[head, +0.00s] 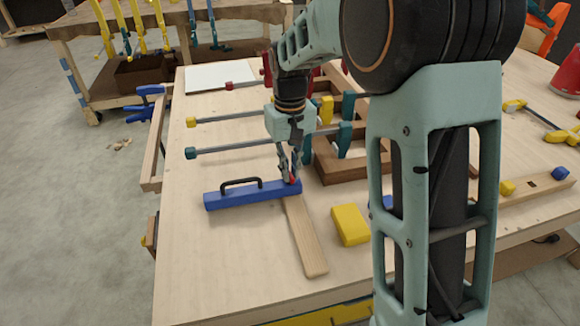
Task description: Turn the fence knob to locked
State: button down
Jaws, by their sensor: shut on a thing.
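The fence is a blue bar (225,200) with a black handle (241,184), lying on the workbench left of centre in the head view. The fence knob (293,180) is a small red thing at the bar's right end, mostly hidden by my fingers. My gripper (291,177) points down over that end and is shut on the knob. Which way the knob is turned cannot be told.
A wooden strip (307,240) runs from under the fence's right end. A yellow block (350,225) lies to its right. Bar clamps (225,151) and a brown wooden frame (345,166) lie behind. The bench (225,265) is clear at the front left.

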jog(key=shift+m, duration=0.9)
jog(key=c, duration=2)
grip_release()
jog(key=shift+c, duration=0.2)
notch_tip(320, 180, up, 12)
